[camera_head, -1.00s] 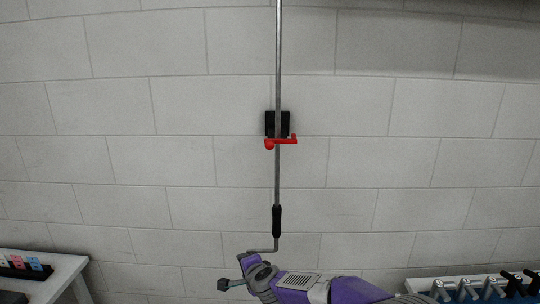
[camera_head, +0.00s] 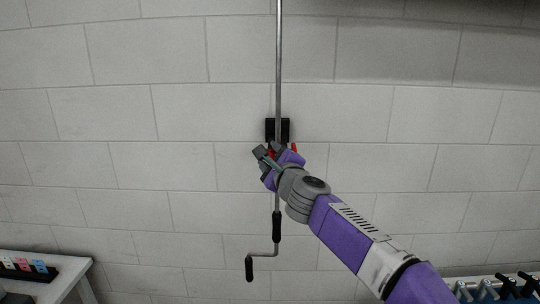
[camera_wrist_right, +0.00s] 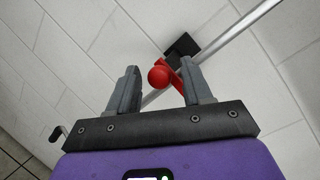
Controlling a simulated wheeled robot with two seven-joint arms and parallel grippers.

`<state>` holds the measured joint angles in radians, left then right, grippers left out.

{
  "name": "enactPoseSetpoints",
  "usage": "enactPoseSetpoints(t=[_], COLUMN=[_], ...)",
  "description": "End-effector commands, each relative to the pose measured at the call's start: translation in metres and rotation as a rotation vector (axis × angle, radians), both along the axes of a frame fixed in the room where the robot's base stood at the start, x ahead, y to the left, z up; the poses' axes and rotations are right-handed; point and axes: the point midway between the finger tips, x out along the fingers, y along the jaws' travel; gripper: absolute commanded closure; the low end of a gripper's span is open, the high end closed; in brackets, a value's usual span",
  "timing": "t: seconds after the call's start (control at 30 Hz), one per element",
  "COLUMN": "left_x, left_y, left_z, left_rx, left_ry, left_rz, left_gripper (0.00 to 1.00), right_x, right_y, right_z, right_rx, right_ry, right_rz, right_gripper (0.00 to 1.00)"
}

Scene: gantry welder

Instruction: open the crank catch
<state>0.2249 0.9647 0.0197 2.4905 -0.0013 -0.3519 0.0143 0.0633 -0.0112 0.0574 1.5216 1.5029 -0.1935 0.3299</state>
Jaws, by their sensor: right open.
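The crank catch is a red lever with a round knob (camera_wrist_right: 158,77), fixed at a black wall bracket (camera_head: 277,128). In the head view the catch is mostly hidden behind my right gripper (camera_head: 264,155), with only bits of red showing. In the right wrist view my right gripper (camera_wrist_right: 160,88) is open, its two grey fingers apart, with the red knob showing between and beyond the fingertips. I cannot tell whether a finger touches the lever. The metal crank rod (camera_head: 278,70) runs vertically through the bracket. My left gripper is not in view.
The crank's black grip (camera_head: 277,226) and bent handle (camera_head: 249,268) hang below my right arm. A white table (camera_head: 70,284) with coloured blocks stands at lower left. A blue rack of tools (camera_head: 500,291) is at lower right. The block wall is otherwise bare.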

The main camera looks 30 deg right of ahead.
Motion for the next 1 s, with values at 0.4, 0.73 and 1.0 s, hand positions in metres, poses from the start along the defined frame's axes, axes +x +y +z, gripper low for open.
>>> enactPoseSetpoints(t=[0.4, 0.73, 1.0], left_x=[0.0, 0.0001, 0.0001], left_y=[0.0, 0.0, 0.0], left_z=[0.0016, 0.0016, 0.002], left_rx=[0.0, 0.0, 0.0], left_ry=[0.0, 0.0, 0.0], left_rz=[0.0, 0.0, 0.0], left_gripper=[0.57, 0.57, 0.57], right_x=[0.0113, 0.0114, 0.0121], right_y=[-0.0026, -0.0021, -0.0013], right_z=[-0.0003, -0.001, -0.0022], right_rx=[0.0, 0.0, 0.002], right_ry=[0.0, 0.002, 0.004], right_rz=[0.0, 0.001, 0.004], right_gripper=[0.5, 0.98, 1.0])
